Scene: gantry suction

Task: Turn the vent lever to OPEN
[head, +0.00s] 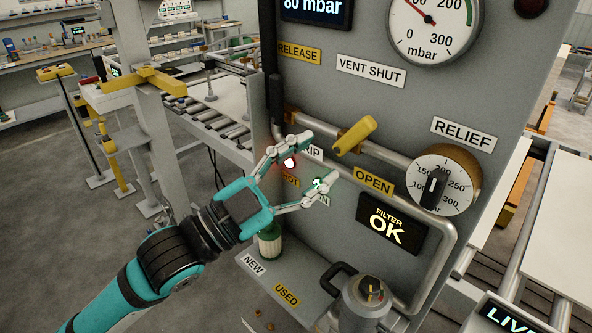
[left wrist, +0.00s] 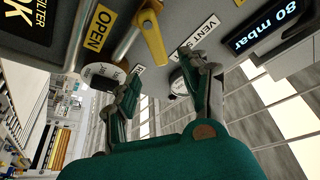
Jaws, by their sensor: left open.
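The yellow vent lever (head: 354,136) is on a grey panel, with its handle slanting up and right across a pipe. The VENT SHUT label (head: 371,70) is above it and the OPEN label (head: 373,180) below it. My left gripper (head: 312,165) is open and empty, left of the lever and apart from it in the picture. In the left wrist view the lever (left wrist: 153,40) shows beyond my open fingers (left wrist: 161,78), not between them as far as I can tell. The OPEN label (left wrist: 100,28) shows there too. My right gripper is not in view.
A RELIEF dial (head: 437,186) stands out right of the lever. A FILTER OK display (head: 391,224) is below. A bent pipe (head: 448,245) and a grey canister (head: 366,304) project from the panel. A green bottle (head: 270,243) stands below my gripper.

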